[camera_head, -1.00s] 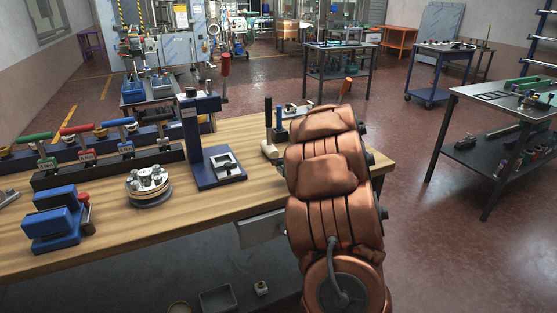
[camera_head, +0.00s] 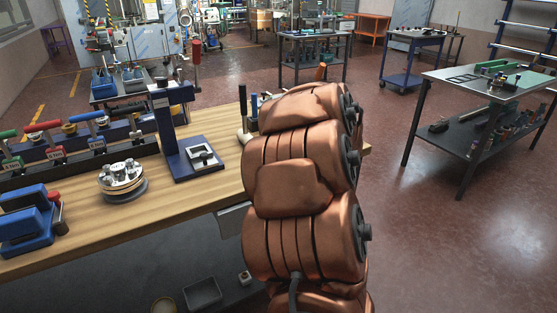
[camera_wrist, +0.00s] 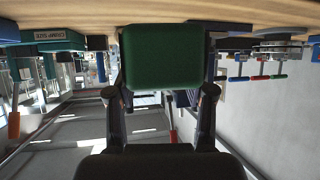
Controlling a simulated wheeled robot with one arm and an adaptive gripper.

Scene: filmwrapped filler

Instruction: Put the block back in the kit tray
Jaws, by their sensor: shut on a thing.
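A green block (camera_wrist: 163,55) fills the upper middle of the wrist view, which is upside down. My gripper (camera_wrist: 162,92) is shut on it, with one dark finger at each side. The bench top shows along the top of that view, and I cannot tell how far the block is from it. In the head view my copper arm hides the gripper and block. I cannot make out the kit tray for sure in either view.
The wooden bench (camera_head: 160,218) carries a navy press (camera_head: 178,130), a round metal fixture (camera_head: 122,180), a blue vise (camera_head: 25,222) and several lever clamps. A metal table (camera_head: 490,85) with parts stands at the right. The floor between is clear.

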